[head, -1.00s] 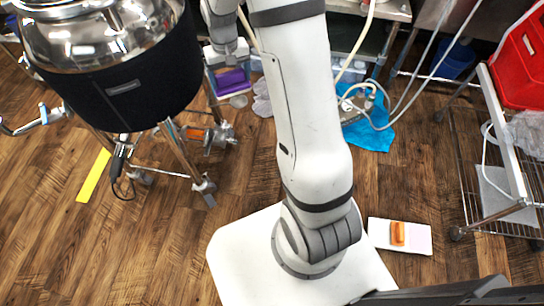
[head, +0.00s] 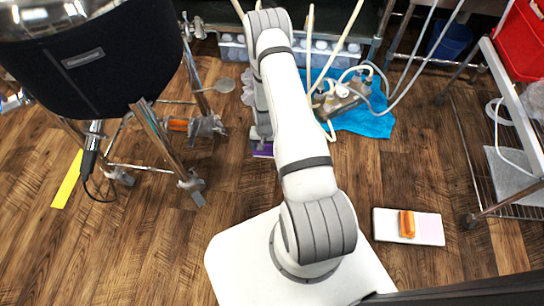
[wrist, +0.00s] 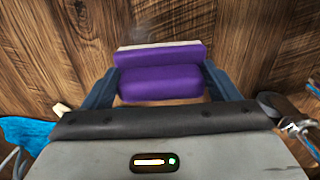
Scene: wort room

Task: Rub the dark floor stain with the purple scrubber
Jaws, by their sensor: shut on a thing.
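The purple scrubber (wrist: 160,82) is held between the two dark fingers of my gripper (wrist: 162,90) in the wrist view, with a pale edge along its far side. In the head view a little of the scrubber (head: 263,151) shows low over the wood floor, left of my arm, which hides most of my gripper. I cannot tell whether the scrubber touches the floor. I cannot clearly make out the dark stain in either view; the floor's wood grain has many dark patches, and the scrubber and arm cover part of it.
A black-wrapped steel kettle (head: 95,65) on metal legs stands at left, with a yellow strip (head: 67,180) on the floor. A blue cloth (head: 365,122) lies behind my arm. A white tray (head: 425,230) with an orange brush (head: 407,223) is at right, near a wire rack (head: 500,170).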

